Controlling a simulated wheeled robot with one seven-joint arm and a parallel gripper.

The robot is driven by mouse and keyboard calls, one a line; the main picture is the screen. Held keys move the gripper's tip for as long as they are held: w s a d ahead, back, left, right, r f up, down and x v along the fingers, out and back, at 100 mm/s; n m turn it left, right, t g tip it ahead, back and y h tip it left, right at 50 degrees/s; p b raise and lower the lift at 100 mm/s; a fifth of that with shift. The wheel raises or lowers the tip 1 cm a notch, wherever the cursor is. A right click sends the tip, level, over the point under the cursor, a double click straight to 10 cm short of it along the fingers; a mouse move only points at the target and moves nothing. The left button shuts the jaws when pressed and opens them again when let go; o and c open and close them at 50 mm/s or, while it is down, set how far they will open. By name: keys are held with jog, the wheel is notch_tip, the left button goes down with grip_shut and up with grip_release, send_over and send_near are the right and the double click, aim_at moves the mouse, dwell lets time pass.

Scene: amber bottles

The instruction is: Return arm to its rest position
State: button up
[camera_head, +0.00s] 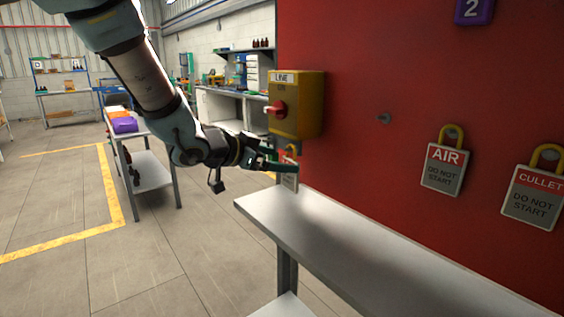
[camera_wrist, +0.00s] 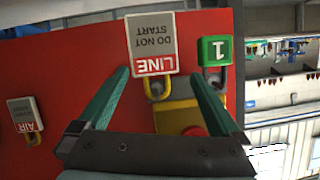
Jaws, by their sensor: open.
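My gripper (camera_head: 283,165) is at the end of my extended arm, just below the yellow LINE box (camera_head: 308,105) on the red wall. Its two green fingers (camera_wrist: 160,78) are spread apart in the wrist view. A grey-and-red LINE tag padlock (camera_wrist: 152,45) with a yellow shackle shows between and beyond the fingertips, upside down in that view. It appears partly hidden behind the fingers in the head view (camera_head: 290,181). The fingers do not appear closed on it. A green padlock marked 1 (camera_wrist: 213,52) hangs beside it.
A white shelf (camera_head: 330,225) runs along the wall under the box. AIR (camera_head: 443,168) and CULLET (camera_head: 535,195) tags hang on the red wall (camera_head: 375,60) to the right, near an empty peg (camera_head: 384,118). A small table (camera_head: 150,170) stands left, with open floor between.

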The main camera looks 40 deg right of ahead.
jog(key=v, duration=0.9)
jog(key=w+a+f+n+t+y, duration=0.45)
jog(key=w+a, duration=0.25)
jog(key=a, duration=0.3)
jog(key=w+a+f+n+t+y, duration=0.3)
jog(key=w+a+n, duration=0.2)
jog(key=w+a, duration=0.4)
jog(key=s+a+f+n+g+y, duration=0.1)
jog(key=s+a+f+n+y, duration=0.15)
jog(key=a, duration=0.55)
jog(key=s+a+f+n+g+y, duration=0.2)
jog(key=a+f+n+y, duration=0.1)
jog(key=a, duration=0.5)
jog(key=s+a+f+n+g, duration=0.2)
jog(key=s+a+n+g, duration=0.1)
jog(key=s, duration=0.5)
jog(key=a+n, duration=0.1)
jog(key=a, duration=0.1)
jog(key=shift+a+f+b, duration=0.3)
jog(key=shift+a+b, duration=0.05)
